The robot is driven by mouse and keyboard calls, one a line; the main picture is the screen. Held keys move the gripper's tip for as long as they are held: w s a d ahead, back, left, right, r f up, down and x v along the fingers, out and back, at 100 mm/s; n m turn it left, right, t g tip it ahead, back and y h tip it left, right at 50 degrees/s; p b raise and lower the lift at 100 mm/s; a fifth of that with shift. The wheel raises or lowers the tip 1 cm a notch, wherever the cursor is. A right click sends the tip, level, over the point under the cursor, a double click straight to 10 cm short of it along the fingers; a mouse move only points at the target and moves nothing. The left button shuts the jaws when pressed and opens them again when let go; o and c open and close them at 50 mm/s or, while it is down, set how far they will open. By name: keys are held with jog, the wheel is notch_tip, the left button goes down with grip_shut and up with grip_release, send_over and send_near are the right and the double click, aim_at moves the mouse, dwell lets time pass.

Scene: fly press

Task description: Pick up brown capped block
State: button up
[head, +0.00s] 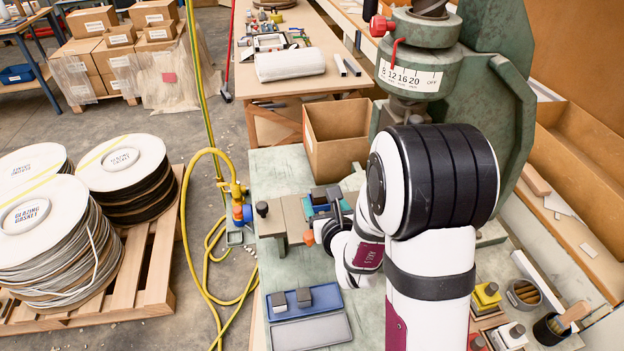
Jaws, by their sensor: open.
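My gripper (331,226) is small in the head view, past my white wrist, and partly hidden by it. Its dark fingers are over the green press bench, beside a teal and dark fixture (319,201). I see nothing held in it. I cannot single out a brown capped block for certain. A brown-grey piece (294,218) lies left of the fixture, with a black knob (262,208) at its left end. My arm hides part of the bench.
A blue tray (318,302) with two grey blocks lies at the bench front. An open cardboard box (337,136) stands behind the fixture. The green press (500,100) rises behind my arm. Round holders (523,295) stand at right. A yellow hose (185,225) runs at left.

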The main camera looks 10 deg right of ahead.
aim_at(319, 197)
jog(key=x, duration=0.2)
jog(key=shift+w+f, duration=0.15)
jog(key=shift+w, duration=0.1)
grip_shut()
